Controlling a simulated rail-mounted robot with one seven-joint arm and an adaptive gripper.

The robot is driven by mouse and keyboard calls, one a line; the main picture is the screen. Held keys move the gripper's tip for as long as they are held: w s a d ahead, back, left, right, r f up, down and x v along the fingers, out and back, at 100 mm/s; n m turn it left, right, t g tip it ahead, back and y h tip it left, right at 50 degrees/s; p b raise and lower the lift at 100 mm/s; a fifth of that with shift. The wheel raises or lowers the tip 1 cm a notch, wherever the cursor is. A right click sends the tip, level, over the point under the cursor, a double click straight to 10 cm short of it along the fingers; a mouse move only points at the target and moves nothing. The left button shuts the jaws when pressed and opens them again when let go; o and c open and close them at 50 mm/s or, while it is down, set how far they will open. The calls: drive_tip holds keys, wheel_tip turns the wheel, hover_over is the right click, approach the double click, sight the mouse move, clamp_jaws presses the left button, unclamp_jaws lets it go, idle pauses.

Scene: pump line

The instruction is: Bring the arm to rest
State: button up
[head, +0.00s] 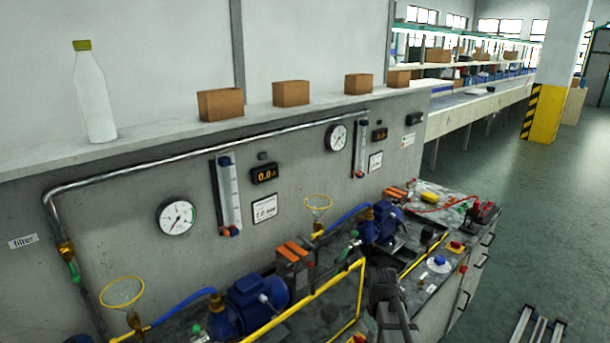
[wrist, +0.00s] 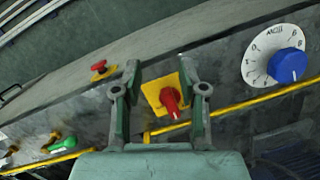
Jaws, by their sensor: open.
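My gripper (wrist: 161,72) is open in the wrist view, with its two grey-green fingers apart and nothing held between them. A red rotary switch (wrist: 170,101) on a yellow plate shows in the gap between the fingers; I cannot tell how far it is from them. In the head view a dark grey part of my arm (head: 392,318) reaches in at the lower middle, in front of the bench. The fingertips are not clear there.
A blue dial (wrist: 289,66), a red button (wrist: 99,66) and a yellow rail (wrist: 250,108) are close by on the panel. Blue pumps (head: 256,300) and yellow guard rails (head: 318,288) crowd the bench.

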drive_tip(key=s+a+f+m+g+b, duration=0.1)
drive_tip(key=s+a+f+m+g, duration=0.1)
drive_tip(key=s+f, duration=1.4)
drive_tip(key=s+a+f+m+g+b, duration=0.2)
drive_tip(key=s+f, duration=1.4)
drive_tip(key=s, duration=0.6)
drive_tip(key=shift+f+m+g+y, duration=0.25)
drive_tip(key=shift+m+g+y, duration=0.05)
drive_tip(key=shift+m+g, duration=0.1)
